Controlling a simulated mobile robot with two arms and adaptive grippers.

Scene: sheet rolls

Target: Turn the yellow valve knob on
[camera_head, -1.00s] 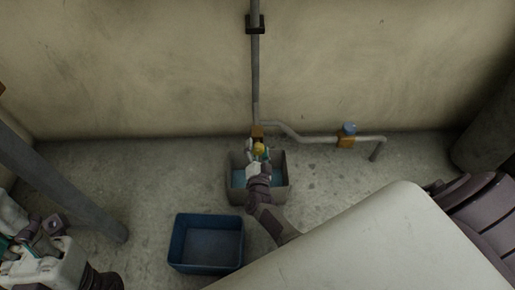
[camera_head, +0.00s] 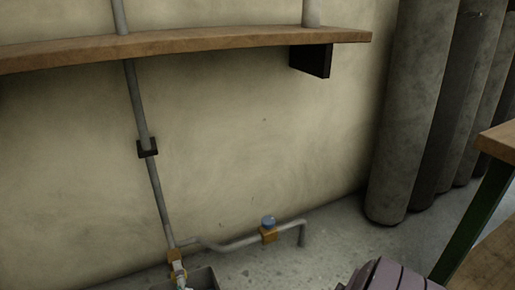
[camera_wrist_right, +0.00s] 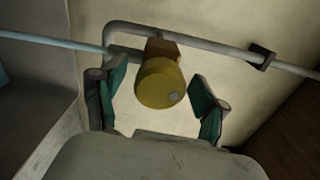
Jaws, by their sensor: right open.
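The yellow valve knob (camera_wrist_right: 160,83) is a round cap on an orange-brown fitting (camera_wrist_right: 162,48) on the pipe, in the right wrist view. My right gripper (camera_wrist_right: 160,76) is open, with one green-padded finger on each side of the knob. Gaps show between the knob and both fingers. My left gripper is out of view.
A wooden shelf (camera_head: 200,45) crosses the wall above. Large grey rolls (camera_head: 415,110) and a wooden table (camera_head: 498,140) are at right.

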